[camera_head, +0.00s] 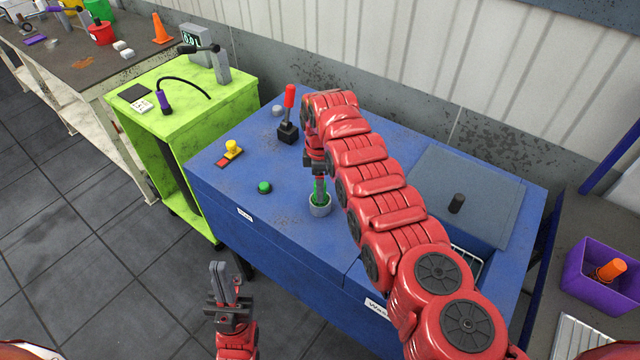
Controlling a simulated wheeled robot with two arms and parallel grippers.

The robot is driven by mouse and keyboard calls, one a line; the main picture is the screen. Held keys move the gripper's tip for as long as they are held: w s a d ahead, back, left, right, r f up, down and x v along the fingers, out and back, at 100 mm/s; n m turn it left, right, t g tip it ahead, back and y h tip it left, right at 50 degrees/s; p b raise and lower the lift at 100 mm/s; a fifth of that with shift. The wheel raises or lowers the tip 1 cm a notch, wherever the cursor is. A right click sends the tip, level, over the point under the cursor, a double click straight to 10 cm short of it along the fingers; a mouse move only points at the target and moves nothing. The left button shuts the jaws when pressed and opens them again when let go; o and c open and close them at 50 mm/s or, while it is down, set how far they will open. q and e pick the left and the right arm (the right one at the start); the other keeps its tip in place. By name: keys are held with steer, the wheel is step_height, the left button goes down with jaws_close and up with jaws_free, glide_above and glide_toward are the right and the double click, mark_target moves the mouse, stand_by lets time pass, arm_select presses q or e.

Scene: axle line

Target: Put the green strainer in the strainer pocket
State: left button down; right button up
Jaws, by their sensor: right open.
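The green strainer (320,190) stands upright, its lower end inside the round grey strainer pocket (320,210) on the blue cabinet top. My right gripper (318,174) reaches over from the right and points down at the strainer's upper end. Its jaws are open; whether they touch the strainer is too small to tell. My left gripper (223,278) is empty in front of the blue cabinet, low in the picture, with its two grey fingers close together.
On the blue cabinet (225,190) are a red-handled lever (289,110), a green button (264,187), a yellow knob (232,147) and a grey lid (470,180) with a black knob. A lime cart (190,130) stands left. A purple bin (590,285) is at the right.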

steer(key=shift+r, duration=0.35)
step_height(320, 180, up, 8)
steer(key=b, duration=0.3)
steer(key=shift+r, duration=0.25)
step_height(320, 180, up, 3)
steer(key=shift+r+p, duration=0.1)
steer(key=shift+p, duration=0.55)
